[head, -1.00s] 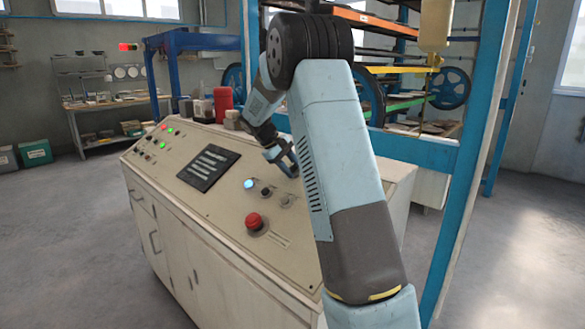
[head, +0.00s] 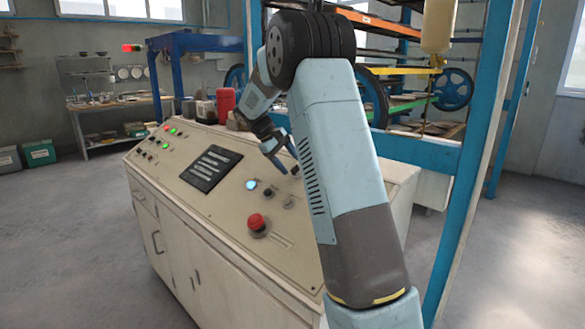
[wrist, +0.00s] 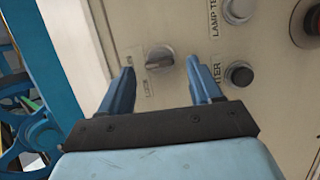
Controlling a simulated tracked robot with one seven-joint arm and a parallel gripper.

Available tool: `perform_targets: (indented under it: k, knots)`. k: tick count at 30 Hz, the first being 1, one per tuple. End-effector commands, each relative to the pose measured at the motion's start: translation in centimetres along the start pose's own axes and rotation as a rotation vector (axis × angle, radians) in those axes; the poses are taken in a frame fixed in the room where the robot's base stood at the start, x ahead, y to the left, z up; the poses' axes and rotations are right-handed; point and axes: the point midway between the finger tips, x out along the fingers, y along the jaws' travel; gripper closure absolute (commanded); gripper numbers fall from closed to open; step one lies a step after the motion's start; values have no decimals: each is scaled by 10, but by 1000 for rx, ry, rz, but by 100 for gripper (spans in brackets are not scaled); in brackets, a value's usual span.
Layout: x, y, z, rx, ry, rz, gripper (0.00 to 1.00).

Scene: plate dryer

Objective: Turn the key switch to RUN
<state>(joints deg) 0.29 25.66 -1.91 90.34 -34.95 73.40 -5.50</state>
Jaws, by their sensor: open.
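The key switch (wrist: 160,58) is a round grey knob on the cream panel, with a label partly reading LOCK beside it. In the wrist view it lies between and just beyond the fingertips of my gripper (wrist: 160,72). The gripper's two blue fingers are apart, and nothing is held between them. In the head view my gripper (head: 283,155) reaches down to the far right part of the console (head: 215,215). There the fingers largely hide the switch. I cannot tell whether a finger touches it.
A LAMP TEST button (wrist: 238,10) and a dark button (wrist: 240,74) sit right of the switch. A red mushroom button (head: 257,221) and lit blue lamp (head: 251,185) are nearby. A red container (head: 225,101) stands at the console's back. A blue frame post (head: 468,170) stands at right.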

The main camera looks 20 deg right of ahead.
Motion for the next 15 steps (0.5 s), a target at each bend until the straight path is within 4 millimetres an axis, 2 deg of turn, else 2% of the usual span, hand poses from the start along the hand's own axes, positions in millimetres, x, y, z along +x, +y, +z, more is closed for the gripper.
perform_targets:
  k: [1,9,15]
  knots:
    - [-12,0,-1,0,4,2,36]
    - [-64,0,-2,0,4,2,36]
    - [-92,0,-3,0,3,1,36]
